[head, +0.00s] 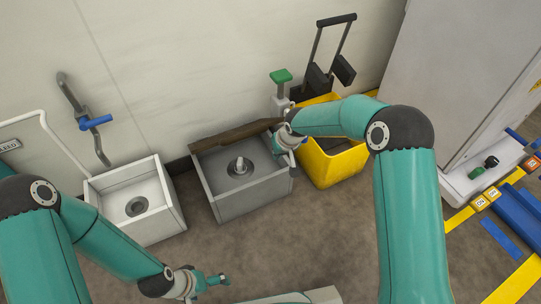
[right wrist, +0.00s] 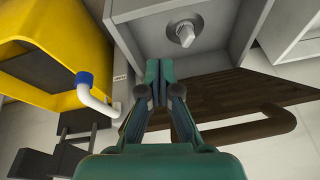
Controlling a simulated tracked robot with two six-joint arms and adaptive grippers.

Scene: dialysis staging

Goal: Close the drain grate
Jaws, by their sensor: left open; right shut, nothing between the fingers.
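The drain grate (head: 232,135) is a brown slatted panel raised along the back edge of a grey square basin (head: 253,206), which stands open. In the right wrist view the grate (right wrist: 235,90) shows dark slats and a thick brown bar (right wrist: 262,130). A pale drain fitting (head: 240,168) rises from the basin floor. My right gripper (head: 277,146) is shut and empty at the basin's back right corner, by the grate's right end; its fingers (right wrist: 158,72) overlap the grate's edge in the wrist view, contact unclear. My left gripper (head: 222,280) is open and empty, low in front of the basins.
A white basin (head: 165,222) stands left of the grey one. A yellow mop bucket (head: 343,171) stands close on the right, near my right forearm. A green-topped post (head: 281,77) is behind. A wall with a blue-handled pipe (head: 96,122) closes the back. Floor in front is clear.

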